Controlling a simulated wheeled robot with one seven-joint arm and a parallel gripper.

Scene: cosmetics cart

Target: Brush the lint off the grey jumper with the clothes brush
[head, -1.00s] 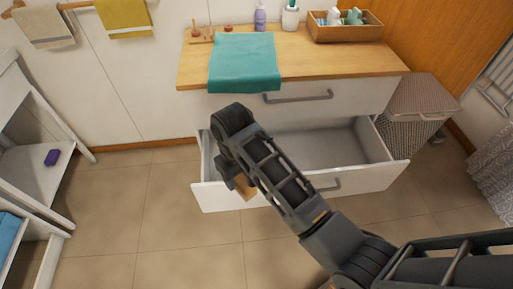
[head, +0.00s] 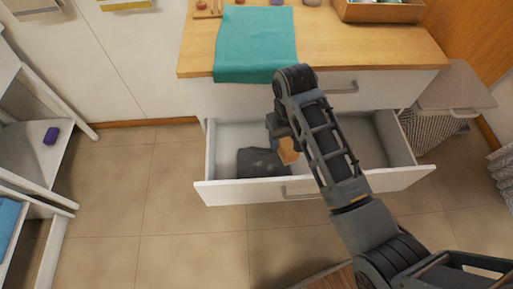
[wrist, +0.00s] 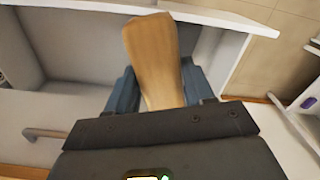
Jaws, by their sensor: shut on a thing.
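The grey jumper (head: 258,163) lies as a dark folded bundle in the left part of the open lower drawer. Lint on it is too small to make out. My gripper (head: 284,140) is over the drawer, just right of the jumper, and is shut on the clothes brush (head: 289,151). In the wrist view, the brush's plain wooden body (wrist: 153,50) stands out between the two fingers (wrist: 158,88); its bristles are hidden. I cannot tell whether the brush touches the jumper.
The open drawer (head: 223,150) has free room at its right. Above it, a teal cloth (head: 255,45) hangs over the wooden counter's (head: 360,45) front edge. A wicker basket (head: 437,125) stands at the right. A white shelf unit with a purple item (head: 51,136) stands at the left.

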